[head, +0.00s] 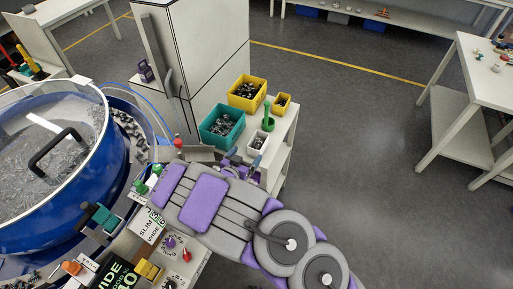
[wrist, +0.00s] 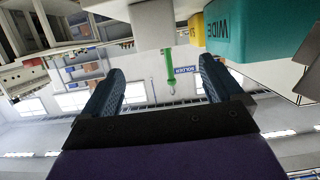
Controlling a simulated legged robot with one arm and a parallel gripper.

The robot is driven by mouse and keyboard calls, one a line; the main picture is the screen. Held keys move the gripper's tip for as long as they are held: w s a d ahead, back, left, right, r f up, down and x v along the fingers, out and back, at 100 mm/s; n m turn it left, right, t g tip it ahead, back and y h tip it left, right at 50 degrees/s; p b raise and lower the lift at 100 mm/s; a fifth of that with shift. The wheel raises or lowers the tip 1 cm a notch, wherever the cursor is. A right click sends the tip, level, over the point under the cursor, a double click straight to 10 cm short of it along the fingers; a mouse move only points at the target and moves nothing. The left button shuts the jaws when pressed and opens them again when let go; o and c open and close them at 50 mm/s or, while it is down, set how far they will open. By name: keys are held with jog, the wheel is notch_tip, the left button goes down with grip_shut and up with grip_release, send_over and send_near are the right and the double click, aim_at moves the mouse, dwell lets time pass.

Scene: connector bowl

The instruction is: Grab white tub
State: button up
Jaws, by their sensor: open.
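The small white tub (head: 257,143), holding dark parts, stands near the front edge of a white stand, beside the teal bin. In the wrist view the white tub (wrist: 152,24) shows as a pale block at the top, just beyond and roughly between the fingertips. My gripper (head: 243,166) is right in front of the tub in the head view, partly hidden by my arm. In the wrist view my gripper (wrist: 160,75) has its two blue fingers wide apart with nothing between them. The wrist picture appears upside down.
A green upright object (head: 268,117) is close behind the tub. A blue bowl machine (head: 60,190) stands left.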

jog(key=b, duration=0.4)
send_near(262, 134)
jog(key=shift+x, duration=2.6)
jog(key=shift+d+f, duration=0.15)
jog(key=shift+s, duration=0.1)
jog(key=shift+c, duration=0.3)
jog(key=c, duration=1)
